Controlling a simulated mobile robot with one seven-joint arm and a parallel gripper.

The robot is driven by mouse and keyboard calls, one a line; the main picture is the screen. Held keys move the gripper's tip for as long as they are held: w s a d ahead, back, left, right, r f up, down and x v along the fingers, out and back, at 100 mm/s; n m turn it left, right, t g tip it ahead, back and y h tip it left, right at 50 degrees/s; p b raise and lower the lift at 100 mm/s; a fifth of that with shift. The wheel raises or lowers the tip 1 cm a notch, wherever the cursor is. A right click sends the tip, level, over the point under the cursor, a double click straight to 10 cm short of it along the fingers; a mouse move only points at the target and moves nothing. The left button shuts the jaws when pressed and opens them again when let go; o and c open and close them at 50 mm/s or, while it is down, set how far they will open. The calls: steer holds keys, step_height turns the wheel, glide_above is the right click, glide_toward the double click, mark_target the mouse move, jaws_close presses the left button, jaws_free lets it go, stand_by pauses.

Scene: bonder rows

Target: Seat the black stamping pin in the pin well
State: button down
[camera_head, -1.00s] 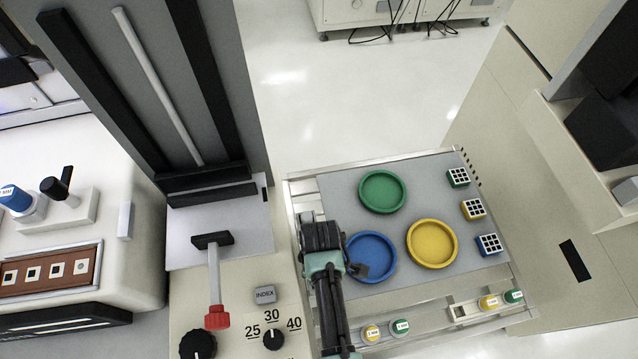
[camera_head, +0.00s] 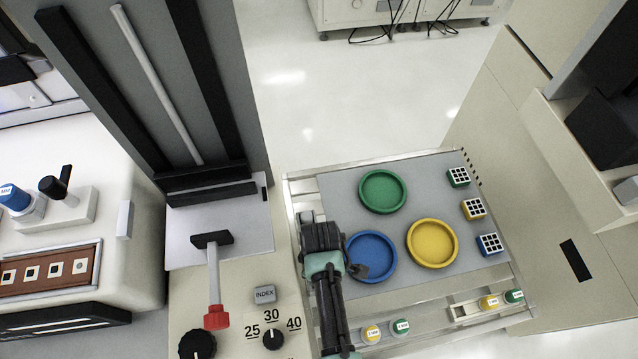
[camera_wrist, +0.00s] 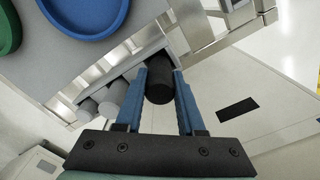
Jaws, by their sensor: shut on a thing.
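The black stamping pin (camera_wrist: 159,92) shows in the wrist view as a black cylinder between the two blue fingers of my gripper (camera_wrist: 160,78). My gripper is shut on it. Behind it in that view is the metal rail of the trolley, and I cannot tell whether the pin touches it. In the head view my arm covers the left part of the trolley, and the pin cannot be made out there. I cannot identify the pin well for certain in either view.
The trolley's grey top (camera_head: 335,190) holds a green dish (camera_head: 383,191), a blue dish (camera_head: 371,257), a yellow dish (camera_head: 432,243) and small cubes at the right. Several capped pins stand along its front rail. The machine with a red-ended lever (camera_head: 215,316) stands close on the left.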

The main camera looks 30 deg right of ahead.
steer(key=shift+f, duration=0.25)
steer(key=shift+f+b, duration=0.6)
steer(key=shift+f, duration=0.05)
steer(key=shift+c, duration=2.2)
jaws_free()
step_height(320, 180, up, 13)
steer(key=shift+s+p, duration=0.1)
steer(key=shift+p, duration=0.65)
